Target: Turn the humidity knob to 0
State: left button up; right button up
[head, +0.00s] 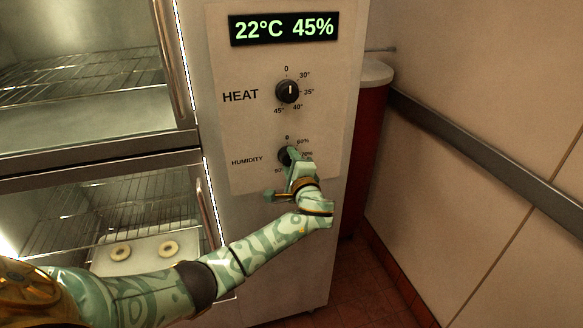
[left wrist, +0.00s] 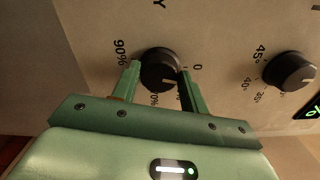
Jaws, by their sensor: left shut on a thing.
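The black humidity knob (head: 284,155) is on the lower part of the cabinet's control panel (head: 240,125). My left gripper (head: 290,158) reaches it from below and covers much of it. In the left wrist view the green fingers of my left gripper (left wrist: 160,72) are on either side of the humidity knob (left wrist: 159,66), shut on it. The dial's 0 shows just above the knob in the head view, and its 90% mark shows in the left wrist view. The display (head: 284,28) reads 22°C 45%. My right gripper is not in view.
The heat knob (head: 288,91) sits above the humidity knob; it also shows in the left wrist view (left wrist: 289,71). Glass doors with metal handles (head: 209,212) stand left of the panel. Two ring-shaped pastries (head: 120,251) lie inside. A wall with a dark rail (head: 480,150) is on the right.

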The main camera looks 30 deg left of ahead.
pick_arm(q)
jog(key=shift+f+n+b, duration=0.25)
jog(key=shift+n+b, duration=0.5)
jog(key=shift+n, duration=0.45)
jog(key=o, duration=1)
jog(key=shift+r, duration=0.1)
jog(key=shift+d, duration=0.15)
jog(key=v, duration=1.6)
jog(key=shift+s+p, duration=0.15)
jog(key=shift+p, duration=0.15)
